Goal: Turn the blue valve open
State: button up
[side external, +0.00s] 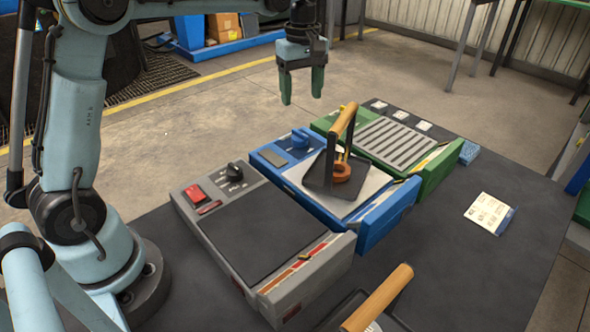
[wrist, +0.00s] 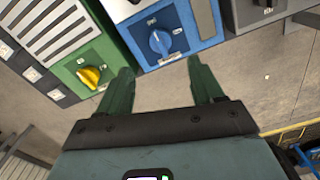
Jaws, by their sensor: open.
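The blue valve is a round blue knob (side external: 300,138) on the control end of the blue unit (side external: 376,226), which is the middle of three units on the table. In the wrist view the blue knob (wrist: 160,41) lies ahead of my fingers, between their lines, with a pale mark on its face. My gripper (side external: 302,100) is open and empty, fingers pointing down, above and behind the blue unit in the side view. In the wrist view its green fingertips (wrist: 163,64) are apart, with the knob between and beyond them, not touched.
A yellow knob (wrist: 91,76) sits on the green unit (side external: 437,172). A grey unit (side external: 225,260) has a black knob (side external: 235,171) and red switch. A card (side external: 489,213) lies right.

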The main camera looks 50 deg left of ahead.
aim_at(301, 134)
notch_tip(301, 134, down, 11)
jog(key=shift+f, duration=0.1)
dwell(0.4)
jog(key=c, duration=1.1)
jog(key=shift+o, duration=0.2)
